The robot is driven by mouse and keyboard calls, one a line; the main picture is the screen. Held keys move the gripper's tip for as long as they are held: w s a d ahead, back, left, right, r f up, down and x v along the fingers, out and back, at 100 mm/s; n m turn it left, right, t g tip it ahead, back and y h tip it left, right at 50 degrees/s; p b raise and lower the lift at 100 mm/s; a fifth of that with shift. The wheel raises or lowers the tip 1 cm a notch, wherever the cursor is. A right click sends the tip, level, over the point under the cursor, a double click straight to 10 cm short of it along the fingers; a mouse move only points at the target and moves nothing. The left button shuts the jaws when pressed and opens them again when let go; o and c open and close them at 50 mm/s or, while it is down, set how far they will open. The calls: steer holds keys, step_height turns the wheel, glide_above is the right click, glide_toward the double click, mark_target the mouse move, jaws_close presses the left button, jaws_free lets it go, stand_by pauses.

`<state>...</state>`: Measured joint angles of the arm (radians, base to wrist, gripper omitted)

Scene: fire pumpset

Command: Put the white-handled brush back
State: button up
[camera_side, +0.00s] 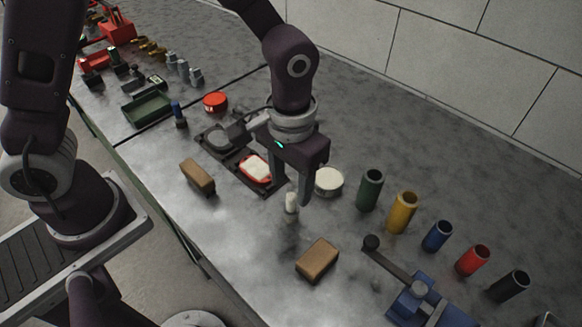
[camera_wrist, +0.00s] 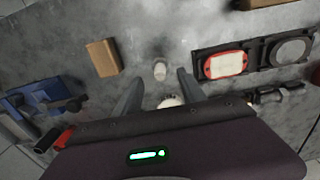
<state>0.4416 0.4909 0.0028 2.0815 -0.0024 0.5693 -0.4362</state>
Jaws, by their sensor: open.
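A small white upright piece, which looks like the white-handled brush (camera_side: 291,203), stands on the grey bench below my gripper (camera_side: 292,190). In the wrist view the white piece (camera_wrist: 160,70) shows between and just beyond the two spread fingertips (camera_wrist: 158,77). My gripper is open, points down and holds nothing. In the side view a finger stands close beside the white piece; I cannot tell whether they touch. Its bristles cannot be made out.
A white round tin (camera_side: 328,183) is just right of my gripper. A black tray (camera_side: 228,159) with a red-rimmed dish (camera_side: 256,169) lies left. Brown blocks (camera_side: 317,260) (camera_side: 197,177) lie nearer the front. Several coloured cylinders (camera_side: 402,212) and a blue vise (camera_side: 420,305) stand right.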

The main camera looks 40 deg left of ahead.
mark_target(291, 196)
step_height(291, 196, up, 5)
steer(key=shift+a+r, duration=0.15)
steer(key=shift+r, duration=0.15)
steer(key=s+a+r+t, duration=0.5)
steer(key=s+a+r, duration=0.7)
steer(key=s+a, duration=0.1)
steer(key=shift+s+a+r+t, duration=0.3)
steer(key=shift+s, duration=0.15)
